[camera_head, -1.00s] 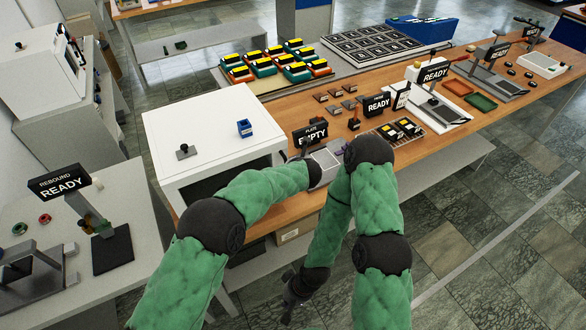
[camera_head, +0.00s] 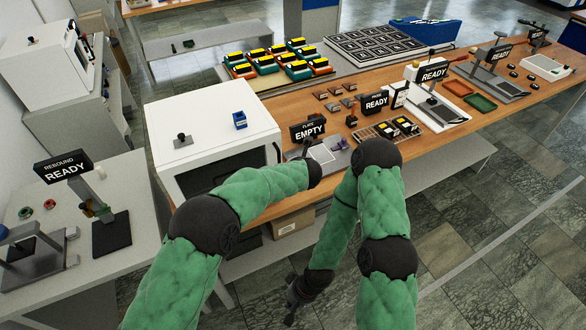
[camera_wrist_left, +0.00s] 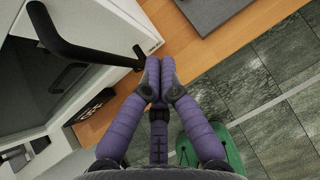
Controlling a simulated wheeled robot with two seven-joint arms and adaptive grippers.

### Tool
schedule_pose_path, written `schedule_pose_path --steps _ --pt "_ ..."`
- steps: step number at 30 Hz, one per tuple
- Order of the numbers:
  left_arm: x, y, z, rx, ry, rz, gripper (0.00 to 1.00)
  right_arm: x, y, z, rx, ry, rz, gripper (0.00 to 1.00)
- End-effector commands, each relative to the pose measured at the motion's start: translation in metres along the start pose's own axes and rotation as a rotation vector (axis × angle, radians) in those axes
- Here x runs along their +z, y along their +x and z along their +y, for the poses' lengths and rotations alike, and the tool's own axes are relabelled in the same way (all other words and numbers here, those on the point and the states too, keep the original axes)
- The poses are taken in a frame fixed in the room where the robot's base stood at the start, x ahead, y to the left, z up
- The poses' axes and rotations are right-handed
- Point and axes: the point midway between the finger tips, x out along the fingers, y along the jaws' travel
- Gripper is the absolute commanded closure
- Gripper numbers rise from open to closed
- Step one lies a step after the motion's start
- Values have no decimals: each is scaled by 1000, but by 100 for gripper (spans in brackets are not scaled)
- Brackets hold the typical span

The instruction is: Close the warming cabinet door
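The warming cabinet (camera_head: 215,115) is the white box left of centre on the wooden bench in the head view. Its dark-windowed door front (camera_head: 205,180) faces me, partly hidden by my left arm. The left wrist view shows the dark glass (camera_wrist_left: 30,85) and black bar handle (camera_wrist_left: 85,50) close up. I cannot tell whether the door is fully shut. My left gripper (camera_wrist_left: 159,62) has its purple fingers together, beside the handle's end, not around it; contact is unclear. It is hidden in the head view. My right gripper (camera_head: 292,300) hangs low before the bench, its fingers unclear.
A plate station with an EMPTY sign (camera_head: 308,130) stands right of the cabinet. Beyond it are a small rack (camera_head: 385,132) and a READY press (camera_head: 432,95). A side table with a REBOUND sign (camera_head: 63,168) is at left. The floor at right is clear.

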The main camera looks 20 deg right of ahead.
Motion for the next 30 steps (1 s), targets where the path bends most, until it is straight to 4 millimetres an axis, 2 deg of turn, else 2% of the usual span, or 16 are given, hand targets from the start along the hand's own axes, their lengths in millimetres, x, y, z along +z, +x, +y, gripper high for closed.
schedule_pose_path --steps 12,18,23,26,28,30 --pt "0 -65 -11 0 1 2 100 0 -4 -2 0 -1 1 100" --pt "-1 -79 -14 1 2 3 100 0 -5 -2 0 -1 1 100" --pt "-1 -81 -14 1 1 3 100 0 -5 -2 0 -1 1 100" --pt "-3 -75 -8 7 23 5 100 0 -4 -2 0 -1 1 100" --pt "-9 -63 4 19 84 7 100 0 -1 -1 0 -1 1 100" --pt "-19 -44 26 37 194 12 100 -1 3 1 0 -1 1 100"
